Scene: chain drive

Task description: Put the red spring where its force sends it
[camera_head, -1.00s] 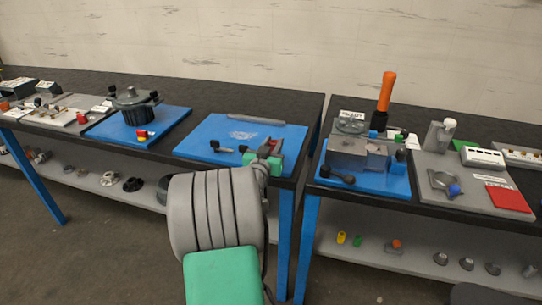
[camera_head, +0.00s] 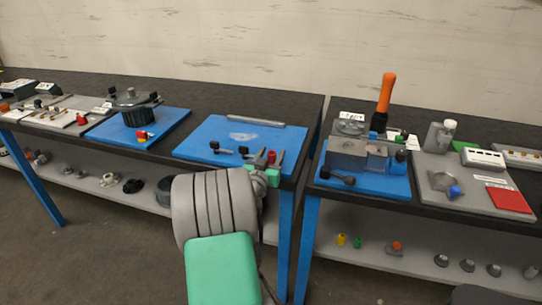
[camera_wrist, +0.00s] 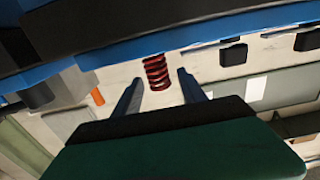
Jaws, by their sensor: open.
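The red spring (camera_wrist: 156,72) is a dark red coil in the wrist view. It lies between and slightly beyond the two fingertips of my gripper (camera_wrist: 160,82), with gaps showing on both sides. My gripper is open. In the head view my gripper (camera_head: 270,160) is at the right front part of the blue board (camera_head: 215,133), and a small red patch of the spring (camera_head: 271,157) shows between its fingers. Dark knobbed parts (camera_head: 225,150) are on the board just left of my gripper. The spring's base is hard to make out.
A pale grey bar (camera_head: 256,123) lies along the board's back. To the left stands a dark pot (camera_head: 138,106). The board's middle is mostly clear.

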